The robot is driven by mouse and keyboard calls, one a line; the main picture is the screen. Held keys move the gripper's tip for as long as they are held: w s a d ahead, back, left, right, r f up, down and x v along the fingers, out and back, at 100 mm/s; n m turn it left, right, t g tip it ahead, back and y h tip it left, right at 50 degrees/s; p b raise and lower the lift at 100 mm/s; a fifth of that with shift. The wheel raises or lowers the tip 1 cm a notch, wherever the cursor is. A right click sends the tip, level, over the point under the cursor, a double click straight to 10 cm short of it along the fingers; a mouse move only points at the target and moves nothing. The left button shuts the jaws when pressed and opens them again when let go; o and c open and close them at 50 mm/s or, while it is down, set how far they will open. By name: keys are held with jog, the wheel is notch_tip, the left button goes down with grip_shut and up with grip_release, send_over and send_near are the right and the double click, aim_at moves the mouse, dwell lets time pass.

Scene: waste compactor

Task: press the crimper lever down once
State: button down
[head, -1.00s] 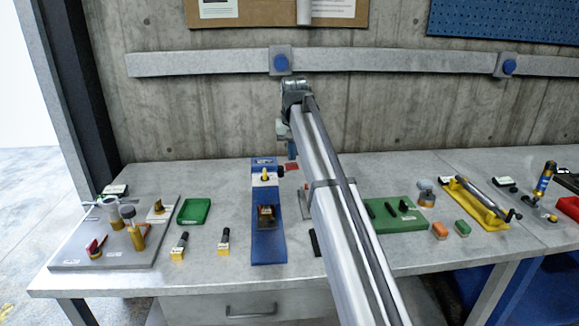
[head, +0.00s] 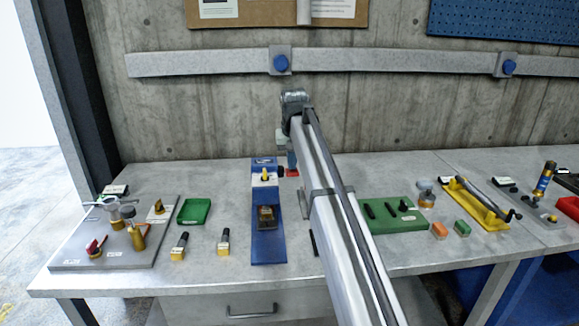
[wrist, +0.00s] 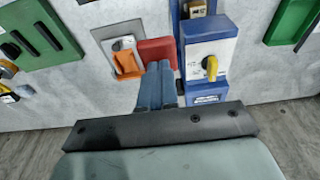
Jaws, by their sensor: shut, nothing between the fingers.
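A blue fixture (head: 268,245) stands on the bench, with a white block (head: 264,180) and a yellow knob (head: 265,174) near its back end. A red block-shaped handle (head: 292,173), which looks like the lever's end, sits just right of the white block. In the wrist view the red handle (wrist: 158,50) lies between an orange part (wrist: 127,63) and the white block. My gripper (head: 291,162) is shut and empty, its blue fingertips (wrist: 160,72) pointing down at the handle. They overlap its edge in the picture; I cannot tell whether they touch.
A green tray (head: 410,226) lies right of my arm. A grey board (head: 75,256) with several tools is at the left. Two small yellow-and-black pieces (head: 179,247) (head: 224,242) stand left of the blue fixture.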

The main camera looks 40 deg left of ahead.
jog(key=shift+f, duration=4)
jog(key=shift+r, duration=5.5)
jog(key=shift+r, duration=0.1)
notch_tip(320, 180, up, 4)
jog(key=shift+f, duration=0.1)
